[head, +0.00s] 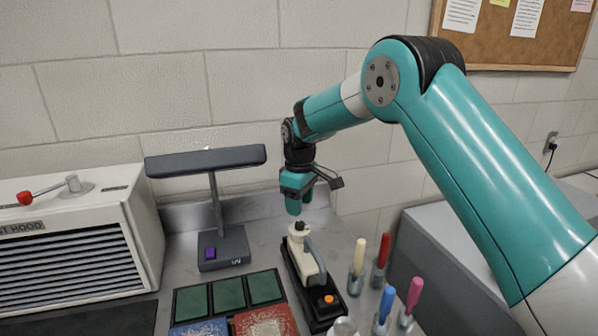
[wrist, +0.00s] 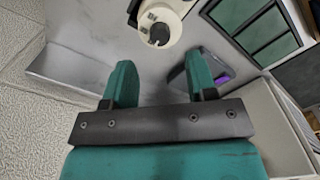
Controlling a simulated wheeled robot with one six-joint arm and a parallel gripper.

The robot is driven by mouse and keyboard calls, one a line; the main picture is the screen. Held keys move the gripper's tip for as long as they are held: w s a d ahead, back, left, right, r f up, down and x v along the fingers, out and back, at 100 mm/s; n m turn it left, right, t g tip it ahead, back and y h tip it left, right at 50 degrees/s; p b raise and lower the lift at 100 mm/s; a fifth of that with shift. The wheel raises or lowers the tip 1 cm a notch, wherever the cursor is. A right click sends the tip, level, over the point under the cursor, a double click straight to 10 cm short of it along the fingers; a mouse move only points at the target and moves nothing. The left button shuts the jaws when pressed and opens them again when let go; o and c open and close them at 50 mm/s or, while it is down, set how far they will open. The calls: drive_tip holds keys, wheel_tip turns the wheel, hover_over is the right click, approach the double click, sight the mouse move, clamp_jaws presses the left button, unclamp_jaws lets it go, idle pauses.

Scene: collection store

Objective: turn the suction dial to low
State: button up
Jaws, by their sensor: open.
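A cream hand-held device (head: 305,258) with a grey handle stands on a black base with an orange button (head: 328,299). On its upper end sits a dark knob (head: 299,227), which looks like the suction dial; no setting marks can be read. My gripper (head: 294,208) points down just above the knob, apart from it. In the wrist view, my gripper (wrist: 160,76) shows two teal fingers spread apart with nothing between them. The cream device (wrist: 172,10) and its dark knob (wrist: 160,34) lie beyond the fingertips, near the top edge.
A grey lamp-like stand (head: 222,247) with a purple block (head: 210,253) is left of the device. Colour-handled tools (head: 382,250) stand in holders to the right. Green panels (head: 228,293) lie in front left.

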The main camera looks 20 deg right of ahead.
sight(300, 224)
wheel_tip(300, 224, up, 12)
drive_tip(key=b, duration=0.1)
drive_tip(key=shift+f, duration=0.15)
drive_tip(key=s+a+m+y, duration=0.1)
drive_tip(key=s+a+y, duration=0.1)
drive_tip(key=s, duration=1.7)
drive_tip(key=s+a+m+y, duration=0.1)
drive_tip(key=s+a+y, duration=0.1)
drive_tip(key=s, duration=1.7)
drive_tip(key=shift+a+f, duration=0.3)
drive_tip(key=shift+a, duration=0.1)
